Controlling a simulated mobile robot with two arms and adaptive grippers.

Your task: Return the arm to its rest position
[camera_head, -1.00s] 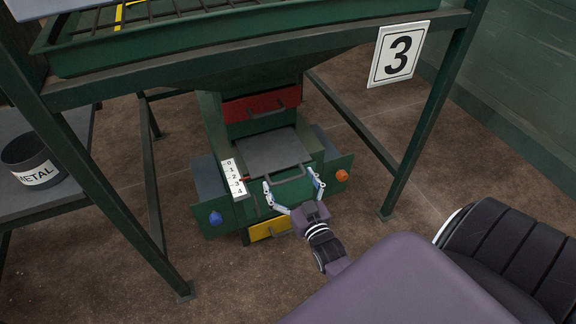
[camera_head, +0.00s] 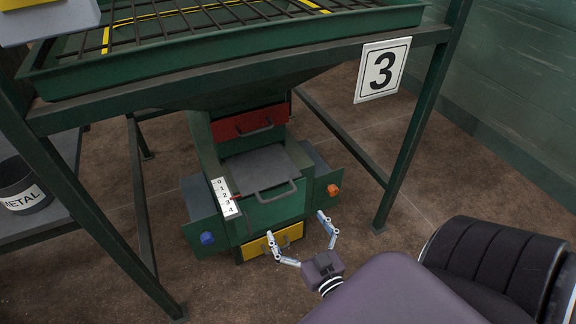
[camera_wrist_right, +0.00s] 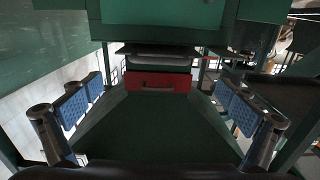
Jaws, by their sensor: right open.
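My right gripper (camera_head: 296,238) is open and empty in the head view, with its two fingers spread. It stands in front of the yellow drawer (camera_head: 272,243) at the bottom of the green machine (camera_head: 262,217). In the right wrist view my right gripper (camera_wrist_right: 157,115) shows wide-apart fingers with blue pads and nothing between them. My right arm comes in from the lower right of the head view. My left gripper is not in view.
The machine has a red drawer (camera_head: 250,122), a grey plate with a handle (camera_head: 262,168), a blue knob (camera_head: 207,238) and an orange knob (camera_head: 333,190). A frame leg (camera_head: 412,140) stands to the right. A METAL bin (camera_head: 22,188) sits at the left. Floor (camera_head: 400,232) is clear between.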

